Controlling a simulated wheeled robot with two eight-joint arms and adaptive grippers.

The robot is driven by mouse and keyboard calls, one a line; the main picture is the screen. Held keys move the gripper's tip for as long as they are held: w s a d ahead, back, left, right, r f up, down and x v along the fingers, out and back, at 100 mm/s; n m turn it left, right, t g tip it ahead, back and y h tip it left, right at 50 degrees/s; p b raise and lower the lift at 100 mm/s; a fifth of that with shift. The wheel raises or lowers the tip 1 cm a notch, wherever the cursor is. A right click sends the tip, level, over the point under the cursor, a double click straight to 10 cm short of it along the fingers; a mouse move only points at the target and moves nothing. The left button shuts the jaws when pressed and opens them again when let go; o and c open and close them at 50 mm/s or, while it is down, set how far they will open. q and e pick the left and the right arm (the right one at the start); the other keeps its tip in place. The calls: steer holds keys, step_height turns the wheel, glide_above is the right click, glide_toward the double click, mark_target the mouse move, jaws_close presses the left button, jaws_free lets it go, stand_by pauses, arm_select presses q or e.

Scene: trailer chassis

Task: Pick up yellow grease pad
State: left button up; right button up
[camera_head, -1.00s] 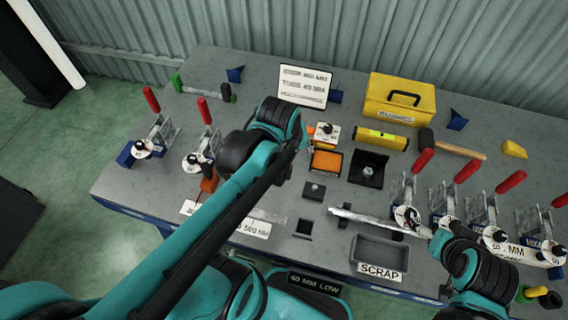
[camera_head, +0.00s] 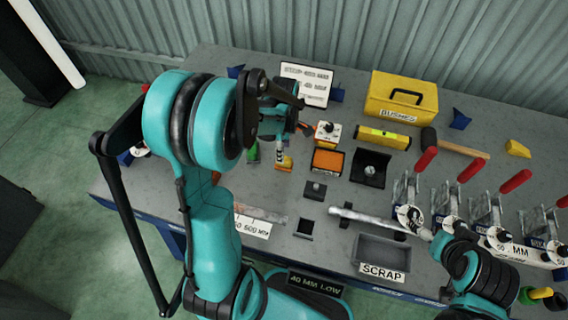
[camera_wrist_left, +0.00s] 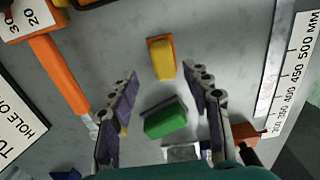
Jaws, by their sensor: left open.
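The yellow grease pad (camera_wrist_left: 164,62), a small yellow block with an orange-brown edge, lies on the grey bench. In the left wrist view it is just beyond and between the fingertips. In the head view a small yellow piece (camera_head: 285,164) shows just below my left gripper (camera_head: 281,150), partly covered by it. In the left wrist view my left gripper (camera_wrist_left: 160,76) is open, its two fingers spread wide with nothing held. My right arm (camera_head: 465,262) is at the lower right; its fingers cannot be made out.
A green block (camera_wrist_left: 165,120) lies between the left fingers, nearer the wrist. An orange-handled tool (camera_wrist_left: 62,75) lies left and a ruler (camera_wrist_left: 292,75) right. An orange-topped tray (camera_head: 328,161), black tray (camera_head: 370,168) and scrap bin (camera_head: 381,253) stand to the right.

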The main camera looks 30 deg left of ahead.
arm_select(q)
steer(key=f, duration=0.1)
steer(key=f+b, duration=0.2)
steer(key=f, duration=0.1)
steer(key=shift+s+d, duration=0.25)
steer(key=shift+f, duration=0.45)
steer(key=shift+r, duration=0.1)
steer(key=shift+c, duration=0.9)
jaws_close()
